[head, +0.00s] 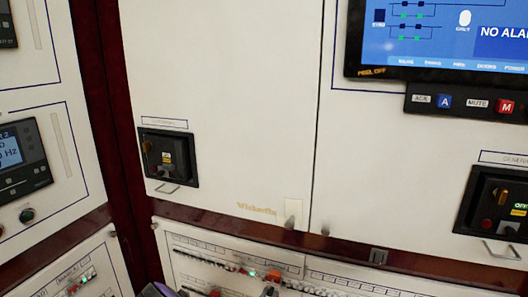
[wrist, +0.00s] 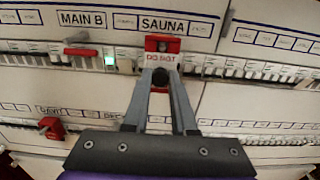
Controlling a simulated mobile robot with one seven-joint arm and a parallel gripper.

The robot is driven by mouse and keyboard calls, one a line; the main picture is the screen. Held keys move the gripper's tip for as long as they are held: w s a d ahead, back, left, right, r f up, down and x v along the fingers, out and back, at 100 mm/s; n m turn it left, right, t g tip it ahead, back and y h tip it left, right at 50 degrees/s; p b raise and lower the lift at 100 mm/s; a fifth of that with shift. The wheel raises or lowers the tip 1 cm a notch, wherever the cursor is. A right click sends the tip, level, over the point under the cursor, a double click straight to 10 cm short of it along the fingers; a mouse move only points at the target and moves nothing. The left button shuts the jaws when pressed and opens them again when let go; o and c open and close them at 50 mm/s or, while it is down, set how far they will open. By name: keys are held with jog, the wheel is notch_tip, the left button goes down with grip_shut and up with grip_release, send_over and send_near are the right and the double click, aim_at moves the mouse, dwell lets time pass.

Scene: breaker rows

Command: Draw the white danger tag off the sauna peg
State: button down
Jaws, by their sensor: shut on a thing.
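The white danger tag (wrist: 162,58), with red lettering, hangs under the SAUNA label (wrist: 162,24) in the wrist view. A red piece (wrist: 162,43) with a dark middle sits right above the tag, over the breaker row. My gripper (wrist: 161,76) has its two grey fingers drawn together at the lower part of the tag, shut on it. The fingertips cover part of the tag, and the peg itself is not clear. In the head view the red piece (head: 272,275) shows small at the bottom edge; the tag cannot be made out there.
Breaker rows run left and right of the tag, with a green-lit switch (wrist: 109,60) beside MAIN B. A second red piece (wrist: 52,128) sits on the lower row at left. Recessed breakers with handles (head: 168,158) (head: 493,215) and a screen (head: 440,35) are above.

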jog(key=shift+s, duration=0.1)
jog(key=p+v, duration=0.1)
jog(key=v, duration=0.9)
jog(key=shift+r+p, duration=0.15)
jog(key=shift+p, duration=0.25)
dwell(0.7)
jog(key=shift+s, duration=0.1)
